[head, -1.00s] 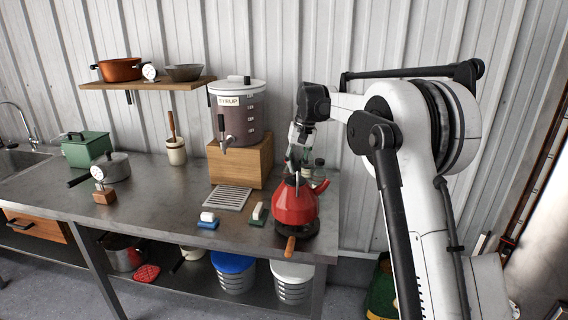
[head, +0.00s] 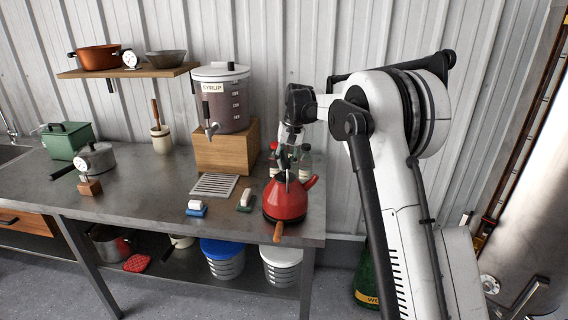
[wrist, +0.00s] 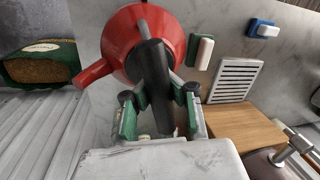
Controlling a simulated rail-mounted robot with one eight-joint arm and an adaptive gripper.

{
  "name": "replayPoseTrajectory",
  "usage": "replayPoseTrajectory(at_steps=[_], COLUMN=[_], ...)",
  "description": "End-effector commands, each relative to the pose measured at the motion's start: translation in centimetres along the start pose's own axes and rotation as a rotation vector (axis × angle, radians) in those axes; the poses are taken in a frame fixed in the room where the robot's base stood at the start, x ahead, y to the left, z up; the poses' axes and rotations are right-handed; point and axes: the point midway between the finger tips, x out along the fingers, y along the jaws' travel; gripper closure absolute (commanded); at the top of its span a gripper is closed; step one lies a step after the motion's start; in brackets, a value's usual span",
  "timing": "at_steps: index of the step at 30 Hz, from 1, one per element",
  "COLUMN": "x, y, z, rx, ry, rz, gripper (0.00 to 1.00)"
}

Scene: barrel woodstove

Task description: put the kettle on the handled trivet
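The red kettle (head: 286,200) stands upright near the right end of the metal table, over the handled trivet. Only the trivet's wooden handle (head: 278,232) shows clearly, sticking out toward the front; the kettle hides most of the rest. In the wrist view the kettle (wrist: 120,45) is below my gripper (wrist: 160,95), its spout pointing left. The black kettle handle (wrist: 153,85) lies between my two fingers. Gaps show beside the handle, so the fingers look open around it, not pressed on it. In the head view my gripper (head: 288,162) is just above the kettle.
Bottles (head: 304,158) stand close behind the kettle. A wooden box (head: 226,148) holds the syrup dispenser (head: 221,98). The table's right edge is near.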

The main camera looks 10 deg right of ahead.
Motion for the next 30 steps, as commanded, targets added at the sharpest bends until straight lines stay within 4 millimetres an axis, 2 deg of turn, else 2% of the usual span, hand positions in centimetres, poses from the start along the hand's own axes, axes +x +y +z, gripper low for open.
replayPoseTrajectory(at_steps=[1, 5, 6, 13, 17, 20, 30], x=[0.1, 0.0, 0.0, -0.1, -0.8, -2.2, -8.8], y=[0.0, 0.0, 0.0, 0.0, 0.0, 0.0, 0.0], z=[0.0, 0.0, 0.0, 0.0, 0.0, 0.0, 0.0], rx=[0.0, 0.0, 0.0, 0.0, 0.0, 0.001, 0.0], ry=[0.0, 0.0, 0.0, 0.0, 0.0, 0.0, 0.0], rz=[0.0, 0.0, 0.0, 0.0, 0.0, 0.0, 0.0], gripper=[0.95, 0.78, 0.76, 0.76, 0.76, 0.76, 0.76])
